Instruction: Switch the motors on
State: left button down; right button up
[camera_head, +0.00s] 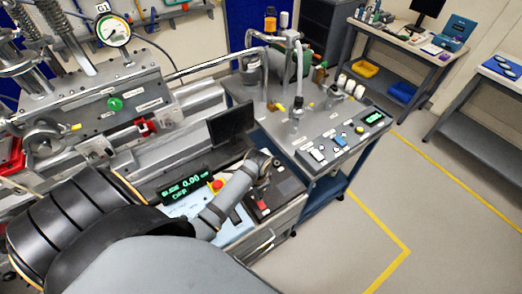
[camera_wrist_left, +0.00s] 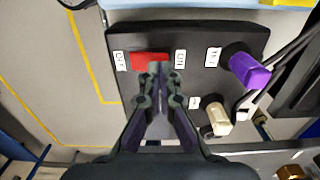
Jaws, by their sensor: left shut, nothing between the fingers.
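A red rocker switch (camera_wrist_left: 148,61) sits on a black control panel (camera_wrist_left: 200,36) in the left wrist view, between two small white labels that seem to read OFF on the left and ON on the right. In the head view the red switch (camera_head: 262,205) shows on the dark panel at the front of the bench. My left gripper (camera_wrist_left: 157,72) is shut and empty, its fingertips overlapping the right part of the switch, at the ON side. I cannot tell whether they touch it. In the head view my left gripper (camera_head: 258,166) is over the panel.
A purple knob (camera_wrist_left: 250,70) and a cream knob (camera_wrist_left: 217,120) stand up from the panel beside the fingers. A red button (camera_head: 217,184) and a green readout (camera_head: 183,184) are left of the panel. A grey cart (camera_head: 300,130) stands behind; the floor at right is clear.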

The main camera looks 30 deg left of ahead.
pick_arm(q)
jog(key=shift+f+b, duration=0.35)
jog(key=shift+f, duration=0.5)
dwell(0.3)
jog(key=shift+r, duration=0.1)
notch_tip(320, 180, up, 5)
jog(key=p, duration=0.6)
jog(key=shift+r, duration=0.9)
